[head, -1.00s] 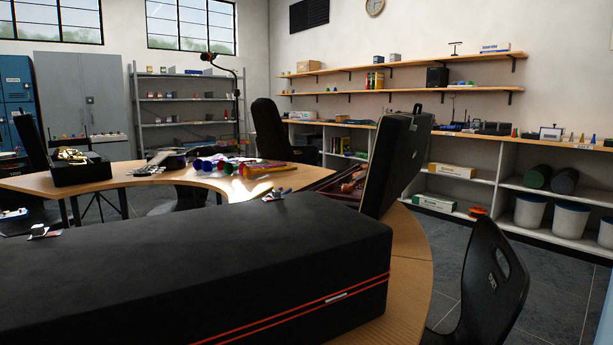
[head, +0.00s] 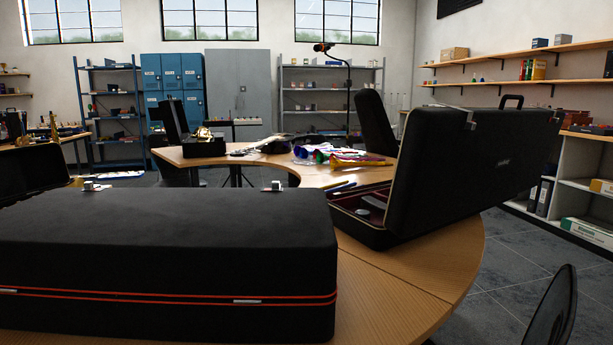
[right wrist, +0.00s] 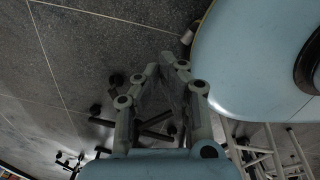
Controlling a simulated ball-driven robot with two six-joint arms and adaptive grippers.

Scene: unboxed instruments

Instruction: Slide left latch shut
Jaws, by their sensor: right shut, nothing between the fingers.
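A long black case (head: 150,235) with a closed lid and red trim lines lies on the curved wooden table in the head view. A small pale metal fitting (head: 247,301) sits on its front seam at the right. Another fitting (head: 8,291) shows on the seam at the picture's left edge. My right gripper (right wrist: 167,62) is shut and empty over the floor, away from the case. My left gripper is not in view.
An open black case (head: 450,160) stands at the right on the wooden table (head: 400,290). Colourful items (head: 335,157) lie on the table behind. A black chair (head: 555,310) is at the lower right.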

